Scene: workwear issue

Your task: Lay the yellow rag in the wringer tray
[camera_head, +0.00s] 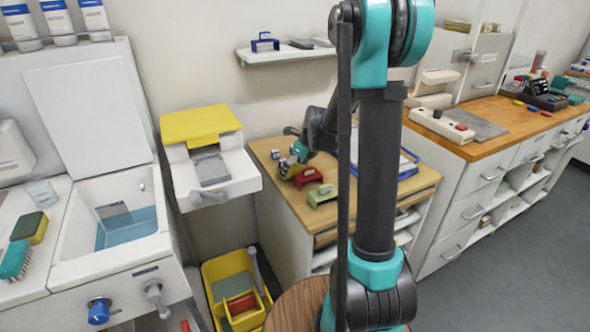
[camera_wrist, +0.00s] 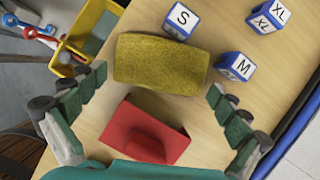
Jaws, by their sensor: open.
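The yellow rag (camera_wrist: 161,62) looks like a folded, fuzzy dark-yellow block lying on the wooden counter top in the wrist view. My gripper (camera_wrist: 157,82) is open above it, one finger on each side, holding nothing. In the head view my gripper (camera_head: 298,152) hangs low over the counter's left part and hides much of what is there. The wringer tray seems to be part of the yellow bucket (camera_head: 216,266) on the floor left of the counter, which holds a grey-green panel (camera_head: 230,285) and a red piece. The bucket's rim also shows in the wrist view (camera_wrist: 64,56).
A red block with a raised handle (camera_wrist: 145,132) lies close beside the rag. Lettered size cubes (camera_wrist: 181,20) stand just beyond it. A green handled block (camera_head: 322,196) and a blue-edged tray share the counter (camera_head: 350,214). A sink with water (camera_head: 125,228) is at left.

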